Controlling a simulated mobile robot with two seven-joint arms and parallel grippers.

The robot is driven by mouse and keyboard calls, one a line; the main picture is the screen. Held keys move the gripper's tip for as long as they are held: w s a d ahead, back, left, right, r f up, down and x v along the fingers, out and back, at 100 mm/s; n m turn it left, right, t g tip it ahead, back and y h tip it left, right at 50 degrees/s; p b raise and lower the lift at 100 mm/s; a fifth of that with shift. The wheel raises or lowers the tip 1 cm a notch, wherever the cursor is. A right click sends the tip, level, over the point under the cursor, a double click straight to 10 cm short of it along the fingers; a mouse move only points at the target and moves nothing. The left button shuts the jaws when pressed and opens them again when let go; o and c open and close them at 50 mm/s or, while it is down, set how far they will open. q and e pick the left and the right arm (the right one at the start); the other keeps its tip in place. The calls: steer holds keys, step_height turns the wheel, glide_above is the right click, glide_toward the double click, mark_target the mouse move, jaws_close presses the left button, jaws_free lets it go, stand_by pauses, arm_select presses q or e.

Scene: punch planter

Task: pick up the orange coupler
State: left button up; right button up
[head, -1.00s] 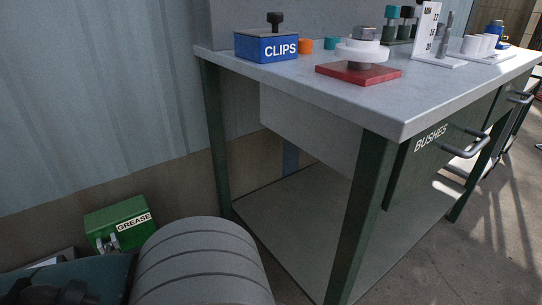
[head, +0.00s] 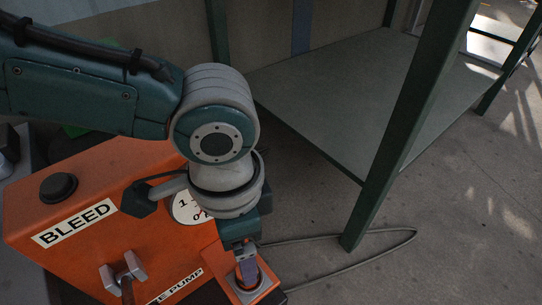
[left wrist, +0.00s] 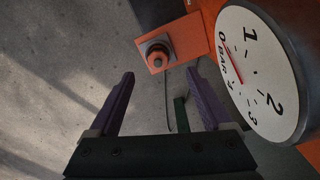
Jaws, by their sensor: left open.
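An orange round piece, which looks like the orange coupler (left wrist: 157,56), sits in a grey collar on a square orange plate (left wrist: 188,38) in the left wrist view. My left gripper (left wrist: 161,76) is open and empty, its two purple fingers apart, with the piece showing beyond the fingertips between them. In the head view my left gripper (head: 247,270) points down over the orange plate (head: 228,272) beside the pump, and it largely hides the coupler. My right gripper is in neither view.
The orange pump (head: 100,235) marked BLEED stands left of the gripper. Its gauge (left wrist: 262,75) is close on the right in the wrist view. A hose (head: 350,236) lies on the floor. The bench leg (head: 405,130) stands to the right.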

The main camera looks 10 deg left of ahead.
mark_target(238, 272)
arm_select(q)
step_height(238, 272, down, 3)
steer(key=shift+d+f+b, duration=0.1)
steer(key=shift+b, duration=0.75)
step_height(238, 272, down, 5)
steer(key=b, duration=0.5)
steer(key=shift+s, duration=0.15)
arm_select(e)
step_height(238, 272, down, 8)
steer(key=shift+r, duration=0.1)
arm_select(q)
jaws_close()
